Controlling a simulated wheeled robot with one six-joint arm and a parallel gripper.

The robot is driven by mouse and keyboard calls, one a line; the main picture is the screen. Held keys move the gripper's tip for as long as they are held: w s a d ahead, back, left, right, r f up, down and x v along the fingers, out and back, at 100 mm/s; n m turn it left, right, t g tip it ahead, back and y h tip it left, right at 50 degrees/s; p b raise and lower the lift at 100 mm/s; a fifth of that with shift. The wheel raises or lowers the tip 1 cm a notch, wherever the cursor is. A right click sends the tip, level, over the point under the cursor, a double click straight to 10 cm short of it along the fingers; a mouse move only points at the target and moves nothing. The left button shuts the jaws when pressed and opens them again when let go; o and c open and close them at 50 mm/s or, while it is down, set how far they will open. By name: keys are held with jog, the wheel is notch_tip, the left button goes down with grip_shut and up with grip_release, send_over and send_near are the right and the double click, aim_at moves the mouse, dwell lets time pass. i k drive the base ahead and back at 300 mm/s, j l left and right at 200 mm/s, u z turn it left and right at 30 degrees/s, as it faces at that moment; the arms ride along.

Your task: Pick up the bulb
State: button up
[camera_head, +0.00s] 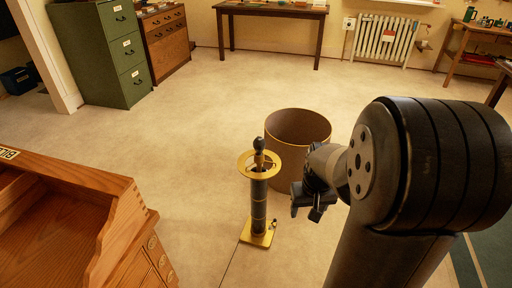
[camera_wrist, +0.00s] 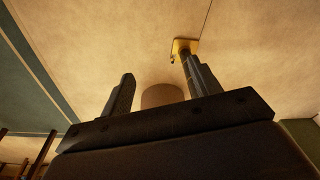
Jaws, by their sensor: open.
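A brass stand (camera_head: 258,238) with a dark column stands upright on the floor. A brass ring (camera_head: 247,165) sits near its top, and a small dark rounded piece, possibly the bulb (camera_head: 259,146), rises through the ring. I cannot tell for sure that it is the bulb. My gripper (camera_head: 307,208) is to the right of the stand, apart from it, fingers pointing down. In the wrist view my gripper (camera_wrist: 157,72) is open with nothing between its fingers. The stand's brass base (camera_wrist: 184,45) shows beyond one finger there; the bulb is not distinguishable.
A brown open drum (camera_head: 298,125) stands just behind the stand and gripper. A wooden desk (camera_head: 70,180) is at the left. A green cabinet (camera_head: 105,50), a dark table (camera_head: 272,12) and a radiator (camera_head: 385,40) line the back. The floor between is clear.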

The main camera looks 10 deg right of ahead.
aim_at(259, 143)
jog(key=i+l+u, duration=0.15)
jog(key=u, duration=0.35)
jog(key=i+l+u, duration=0.1)
jog(key=u, duration=0.4)
jog(key=i+l+u, duration=0.1)
jog(key=l, duration=0.35)
jog(key=i+l+u, duration=0.1)
jog(key=l, duration=0.4)
jog(key=i+l+u, duration=0.1)
jog(key=l, duration=0.35)
jog(key=i+l, duration=0.2)
jog(key=l, duration=0.3)
jog(key=u, duration=0.05)
